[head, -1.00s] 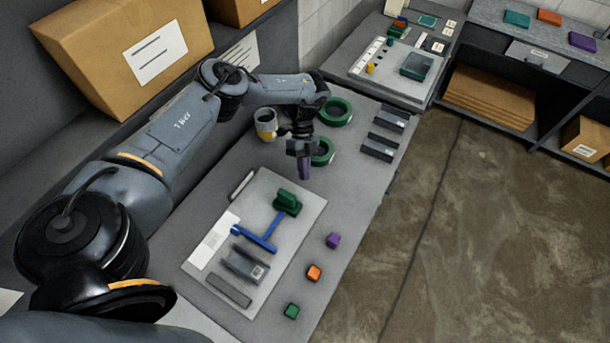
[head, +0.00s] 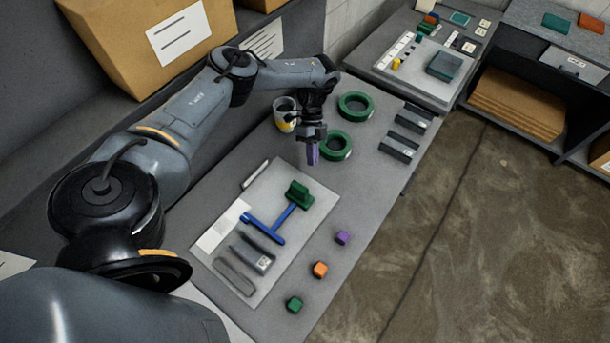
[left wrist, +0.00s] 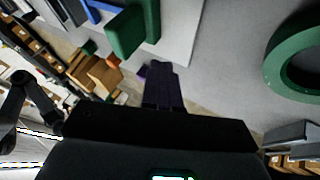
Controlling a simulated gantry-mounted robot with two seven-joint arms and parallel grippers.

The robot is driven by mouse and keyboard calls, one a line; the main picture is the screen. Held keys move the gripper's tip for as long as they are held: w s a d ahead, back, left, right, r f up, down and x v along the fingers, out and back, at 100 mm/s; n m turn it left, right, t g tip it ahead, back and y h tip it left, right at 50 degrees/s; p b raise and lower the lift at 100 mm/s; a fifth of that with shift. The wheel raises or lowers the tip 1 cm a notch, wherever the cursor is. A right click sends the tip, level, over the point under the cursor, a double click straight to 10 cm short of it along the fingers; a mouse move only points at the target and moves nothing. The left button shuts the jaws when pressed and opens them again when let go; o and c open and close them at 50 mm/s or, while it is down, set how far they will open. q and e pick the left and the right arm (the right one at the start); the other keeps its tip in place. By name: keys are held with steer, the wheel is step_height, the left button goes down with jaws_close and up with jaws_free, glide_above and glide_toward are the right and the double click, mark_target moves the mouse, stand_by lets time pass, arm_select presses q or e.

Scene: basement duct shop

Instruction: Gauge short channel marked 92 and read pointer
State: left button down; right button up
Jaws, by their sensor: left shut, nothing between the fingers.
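A short grey channel (head: 252,259) with a small pale label lies on the pale mat (head: 275,272); the label's number is too small to read. A blue T-shaped gauge (head: 272,225) lies beside it, its stem reaching a green block (head: 299,195). The left wrist view also shows the green block (left wrist: 135,30) and some blue bar (left wrist: 105,10). My left gripper (head: 313,156) is shut and empty, its purple fingers pointing down beyond the mat, near a green ring (head: 336,147). Its fingers (left wrist: 162,82) show together in the left wrist view. My right gripper is out of view.
Another green ring (head: 356,106) and a mug (head: 284,114) stand close behind the gripper. Two grey channels (head: 398,148) (head: 411,119) lie near the right bench edge. Purple (head: 342,237), orange (head: 320,269) and green (head: 295,304) cubes line the front edge. A white card (head: 219,230) lies on the mat.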

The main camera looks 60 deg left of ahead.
mark_target(300, 193)
arm_select(q)
steer(key=x, duration=0.3)
steer(key=shift+s+d+f, duration=0.1)
steer(key=shift+s+f, duration=0.05)
steer(key=shift+f, duration=0.1)
steer(key=s+d+p, duration=0.2)
steer(key=s+p, duration=0.1)
steer(key=shift+s, duration=0.2)
